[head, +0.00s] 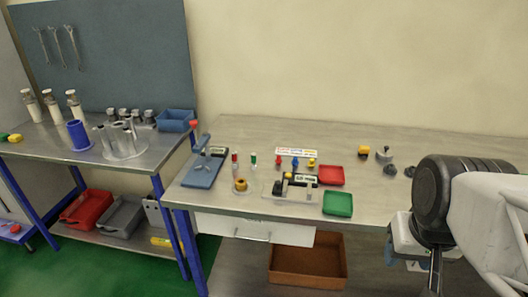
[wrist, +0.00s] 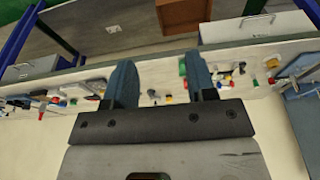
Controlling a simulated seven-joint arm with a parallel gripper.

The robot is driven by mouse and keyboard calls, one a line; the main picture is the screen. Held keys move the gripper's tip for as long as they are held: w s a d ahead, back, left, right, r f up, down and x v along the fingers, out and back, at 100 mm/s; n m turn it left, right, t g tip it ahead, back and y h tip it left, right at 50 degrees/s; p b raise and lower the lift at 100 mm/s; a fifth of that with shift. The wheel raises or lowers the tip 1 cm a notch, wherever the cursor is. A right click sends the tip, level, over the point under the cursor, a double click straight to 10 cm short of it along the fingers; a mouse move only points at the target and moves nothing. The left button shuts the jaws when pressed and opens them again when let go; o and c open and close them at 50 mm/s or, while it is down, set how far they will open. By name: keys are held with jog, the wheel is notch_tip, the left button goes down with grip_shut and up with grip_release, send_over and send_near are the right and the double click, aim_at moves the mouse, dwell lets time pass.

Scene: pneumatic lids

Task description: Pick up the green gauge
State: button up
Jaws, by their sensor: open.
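A small upright green and white piece, which looks like the green gauge (head: 252,160), stands on the workbench (head: 230,130) in the head view. A similar red one (head: 234,158) stands just left of it. In the wrist view the bench items are small and tilted, and I cannot tell the green gauge among them. My gripper (wrist: 163,80) is open, with two blue-grey fingers apart and nothing between them close by. In the head view my arm is at the far right, well away from the gauge.
A red tray (head: 331,175) and a green tray (head: 338,204) lie right of the gauge. A black device on a pale plate (head: 290,192) stands between. A blue clamp base (head: 203,172) is on the left. Grey and yellow pieces lie at the right. The bench's back strip is mostly clear.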

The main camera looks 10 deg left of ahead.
jog(key=w+a+r+m, duration=0.2)
jog(key=w+a, duration=0.1)
jog(key=w, duration=0.5)
jog(key=w+a+r+m, duration=0.2)
jog(key=w+m, duration=0.1)
jog(key=w, duration=0.4)
jog(key=m+g, duration=0.3)
jog(key=m, duration=1)
send_over(254, 154)
jog(key=f, duration=1.3)
jog(key=shift+s+d+f, duration=0.15)
jog(key=shift+d, duration=0.1)
jog(key=shift+w+a+f, duration=0.25)
jog(key=shift+a+f, duration=0.1)
jog(key=shift+a, duration=0.05)
jog(key=shift+f, duration=1.25)
